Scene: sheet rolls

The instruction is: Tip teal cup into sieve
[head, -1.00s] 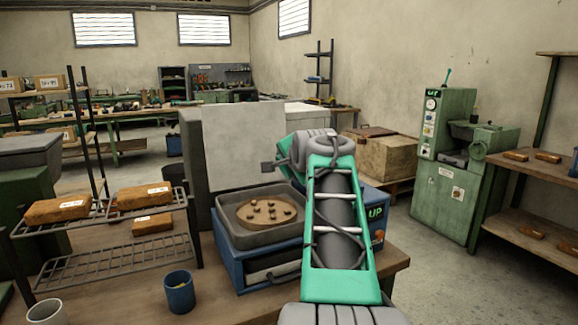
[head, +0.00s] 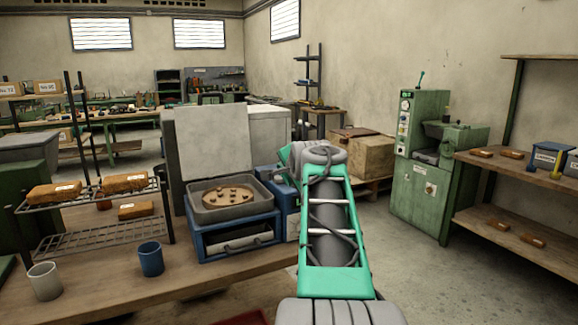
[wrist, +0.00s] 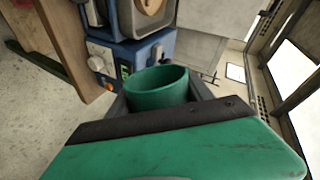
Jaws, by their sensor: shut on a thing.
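The teal cup (wrist: 157,98) is in the wrist view, its round rim facing up in that picture and its inside partly visible. My gripper (wrist: 160,90) is shut on it, with a dark finger on each side. In the head view the gripper and cup are hidden behind my green arm.
A blue machine (head: 207,247) with a grey tray (head: 232,212) holding a brown disc and several pieces stands on the wooden table (head: 205,280). A blue cup (head: 150,260), a white cup (head: 45,282) and a wire rack (head: 105,232) stand left. Open floor lies right.

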